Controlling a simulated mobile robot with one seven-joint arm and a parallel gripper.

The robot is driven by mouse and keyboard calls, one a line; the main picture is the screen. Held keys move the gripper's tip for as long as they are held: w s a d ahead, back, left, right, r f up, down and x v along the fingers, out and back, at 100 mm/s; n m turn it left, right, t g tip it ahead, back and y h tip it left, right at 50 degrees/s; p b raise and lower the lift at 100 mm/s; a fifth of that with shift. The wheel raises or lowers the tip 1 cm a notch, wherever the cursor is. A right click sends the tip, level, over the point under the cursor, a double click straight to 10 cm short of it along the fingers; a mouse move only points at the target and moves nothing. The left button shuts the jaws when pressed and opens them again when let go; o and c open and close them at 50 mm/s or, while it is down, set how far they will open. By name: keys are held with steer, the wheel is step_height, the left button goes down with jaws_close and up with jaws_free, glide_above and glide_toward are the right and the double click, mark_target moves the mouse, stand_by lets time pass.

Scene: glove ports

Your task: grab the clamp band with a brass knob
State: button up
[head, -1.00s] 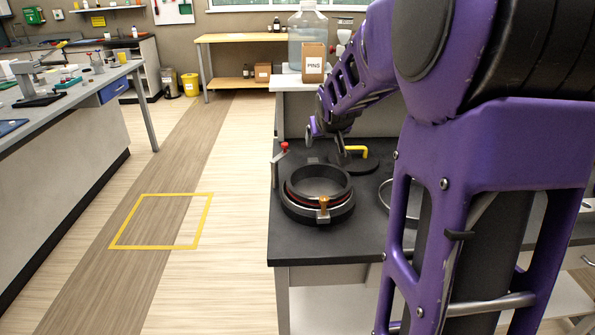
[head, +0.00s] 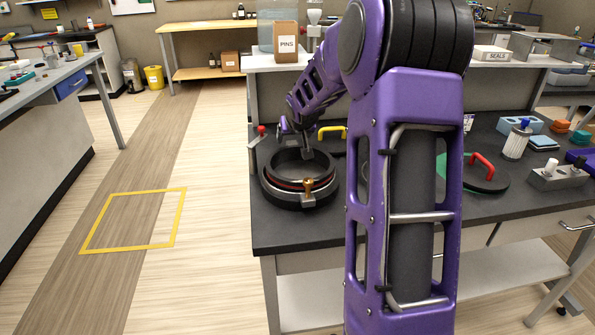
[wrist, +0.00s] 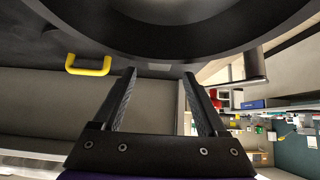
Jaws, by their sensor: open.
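A round black port (head: 271,189) stands on the dark counter in the head view, with a red line around it. A brass knob (head: 308,184) stands upright on a metal block at its near side; this appears to belong to the clamp band around the port. My gripper (head: 296,141) is at the port's far side, open, with nothing between its fingers. In the wrist view my gripper (wrist: 160,74) has its fingers apart, just below the edge of a large dark ring (wrist: 165,40). The knob is not seen in the wrist view, and I cannot tell whether the fingers touch the ring.
A yellow handle (head: 331,130) rises behind the port, and a red-knobbed lever (head: 261,130) stands at its left. A PINS box (head: 286,43) stands on the shelf behind. The floor to the left is clear.

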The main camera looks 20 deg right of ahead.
mark_target(292, 142)
steer(key=x, duration=0.5)
steer(key=shift+w+d+f+b, duration=0.1)
steer(key=shift+w+f+b, duration=0.05)
steer(key=shift+f+b, duration=0.2)
jaws_close()
steer(key=shift+r, duration=0.1)
